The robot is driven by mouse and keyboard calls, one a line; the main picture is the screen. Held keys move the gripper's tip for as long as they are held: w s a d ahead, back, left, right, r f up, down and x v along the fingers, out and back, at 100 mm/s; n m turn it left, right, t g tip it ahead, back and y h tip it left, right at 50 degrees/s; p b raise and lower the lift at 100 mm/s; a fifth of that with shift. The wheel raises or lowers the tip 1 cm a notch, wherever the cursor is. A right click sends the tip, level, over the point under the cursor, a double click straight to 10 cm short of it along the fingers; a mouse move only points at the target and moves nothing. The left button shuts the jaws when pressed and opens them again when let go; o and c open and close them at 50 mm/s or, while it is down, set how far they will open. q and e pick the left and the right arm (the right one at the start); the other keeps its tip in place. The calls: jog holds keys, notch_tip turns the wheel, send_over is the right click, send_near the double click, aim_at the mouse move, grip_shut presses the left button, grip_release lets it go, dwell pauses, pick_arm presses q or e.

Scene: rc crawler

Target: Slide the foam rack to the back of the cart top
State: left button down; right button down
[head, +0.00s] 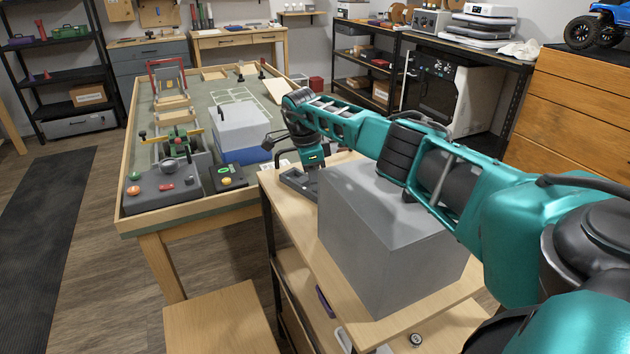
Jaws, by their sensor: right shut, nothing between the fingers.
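The cart top (290,218) is a light wood surface in the middle of the head view. A low dark grey piece with recesses, which looks like the foam rack (294,180), lies at the cart top's far left end. My right arm reaches in from the right over the cart, and my right gripper (313,188) points down at the rack. Its fingers are shut with nothing between them, at or beside the rack's right part; whether they touch it I cannot tell. The arm and gripper hide part of the rack. My left gripper is not in view.
A large grey box (378,242) fills the cart top's middle, right beside the gripper. A long workbench (130,222) with a grey and blue case (240,130) and control boxes stands left of the cart. A wooden stool (222,318) stands in front.

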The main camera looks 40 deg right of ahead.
jog(key=shift+a+f, duration=0.1)
jog(key=shift+f, duration=0.2)
jog(key=shift+a+f, duration=0.1)
jog(key=shift+a, duration=0.1)
jog(key=shift+w+a+f+b, duration=0.1)
jog(key=shift+w+a+b, duration=0.25)
jog(key=shift+a, duration=0.2)
jog(key=shift+w+a+b, duration=0.3)
jog(key=shift+a, duration=0.2)
jog(key=shift+w+a, duration=0.2)
jog(key=shift+a, duration=0.2)
jog(key=shift+w+r+p, duration=0.2)
jog(key=shift+r+p, duration=0.55)
jog(key=shift+r, duration=0.05)
notch_tip(320, 180, up, 12)
jog(key=a, duration=0.1)
jog(key=shift+w+a+r, duration=0.15)
jog(key=shift+w+a, duration=0.1)
jog(key=shift+w, duration=0.15)
